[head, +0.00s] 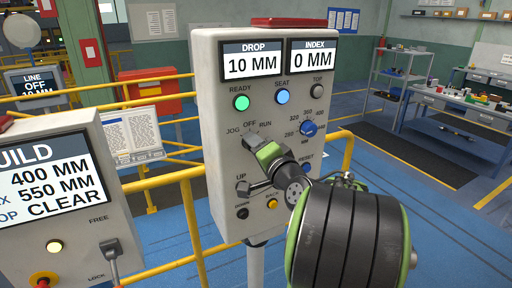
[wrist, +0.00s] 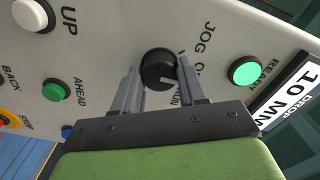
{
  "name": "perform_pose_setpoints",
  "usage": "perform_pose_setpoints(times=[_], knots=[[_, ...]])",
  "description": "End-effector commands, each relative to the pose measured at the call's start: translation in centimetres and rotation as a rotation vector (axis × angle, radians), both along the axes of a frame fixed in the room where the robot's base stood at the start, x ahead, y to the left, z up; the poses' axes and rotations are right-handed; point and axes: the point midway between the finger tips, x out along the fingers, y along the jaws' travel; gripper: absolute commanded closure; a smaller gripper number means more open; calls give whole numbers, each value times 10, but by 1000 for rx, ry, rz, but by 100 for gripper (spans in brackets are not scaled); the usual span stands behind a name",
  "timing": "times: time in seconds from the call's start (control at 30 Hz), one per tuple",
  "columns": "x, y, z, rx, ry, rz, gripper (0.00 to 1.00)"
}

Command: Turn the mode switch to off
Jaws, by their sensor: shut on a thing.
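The mode switch (wrist: 157,66) is a round black knob on the grey control panel (head: 212,150), with the labels JOG, OFF and RUN around it. In the wrist view its white mark lies on the lower right side and seems to point toward RUN, but a finger partly covers that label. My gripper (wrist: 159,72) is shut on the knob, with one finger on each side. In the head view my gripper (head: 251,142) hides the knob, below the JOG, OFF and RUN labels.
On the panel are a lit green READY lamp (head: 241,102), a lit blue SEAT lamp (head: 282,96), a blue height dial (head: 308,128), and displays reading DROP 10 MM and INDEX 0 MM. A BUILD panel (head: 50,190) stands left. Yellow rails (head: 170,178) run behind.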

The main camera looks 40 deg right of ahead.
Motion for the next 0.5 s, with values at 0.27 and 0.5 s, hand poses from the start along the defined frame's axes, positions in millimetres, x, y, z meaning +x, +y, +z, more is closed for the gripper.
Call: perform_pose_setpoints(times=[0.27, 0.5], knots=[[0, 0, 0, -1, 1, -1, 33], [-2, 0, 0, -1, 1, -1, 33]])
